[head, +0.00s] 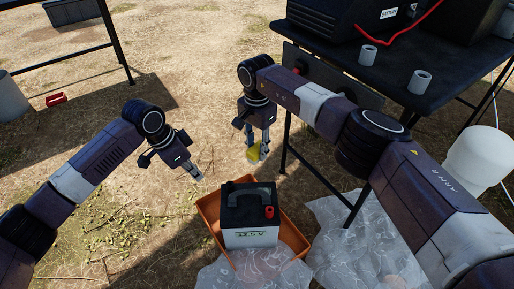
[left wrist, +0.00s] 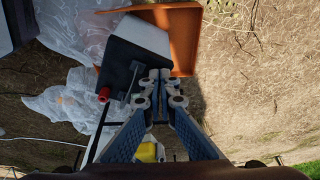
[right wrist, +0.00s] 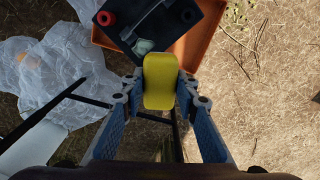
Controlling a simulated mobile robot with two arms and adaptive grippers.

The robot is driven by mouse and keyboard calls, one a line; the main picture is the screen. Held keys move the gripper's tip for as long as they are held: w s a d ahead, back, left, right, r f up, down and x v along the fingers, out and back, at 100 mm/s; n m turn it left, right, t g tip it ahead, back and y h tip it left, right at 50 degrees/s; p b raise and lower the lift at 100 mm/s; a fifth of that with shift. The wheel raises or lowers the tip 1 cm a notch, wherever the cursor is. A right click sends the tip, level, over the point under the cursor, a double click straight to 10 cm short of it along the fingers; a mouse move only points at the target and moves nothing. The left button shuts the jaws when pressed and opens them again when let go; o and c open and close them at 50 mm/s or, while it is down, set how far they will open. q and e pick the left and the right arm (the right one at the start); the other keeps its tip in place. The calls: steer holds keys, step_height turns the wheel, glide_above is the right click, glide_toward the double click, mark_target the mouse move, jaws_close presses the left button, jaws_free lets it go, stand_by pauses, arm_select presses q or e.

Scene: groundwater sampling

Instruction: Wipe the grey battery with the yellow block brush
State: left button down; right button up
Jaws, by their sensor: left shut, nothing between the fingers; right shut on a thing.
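The battery (head: 248,238), with a light grey case and black top, stands upright in an orange tray (head: 208,208) on the ground. It has a handle and a red terminal cap; the right wrist view shows its black top (right wrist: 182,28) with a pale patch. My right gripper (head: 257,149) is shut on the yellow block brush (right wrist: 160,82), above and behind the battery, apart from it. My left gripper (head: 198,176) is shut and empty, left of the battery and above the tray's left side. The brush's underside is hidden.
Crumpled clear plastic sheeting (head: 360,247) lies in front and right of the tray. A black table (head: 440,95) with cases and two grey cups stands at the back right, its legs near my right arm. A white container (head: 475,155) stands at right. Ground at left is open.

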mark_target(257, 148)
steer(key=shift+r, duration=0.4)
steer(key=shift+r+p, duration=0.85)
steer(key=shift+r, duration=0.3)
arm_select(q)
steer(key=v, duration=0.9)
steer(key=shift+d, duration=0.2)
steer(key=shift+w, duration=0.15)
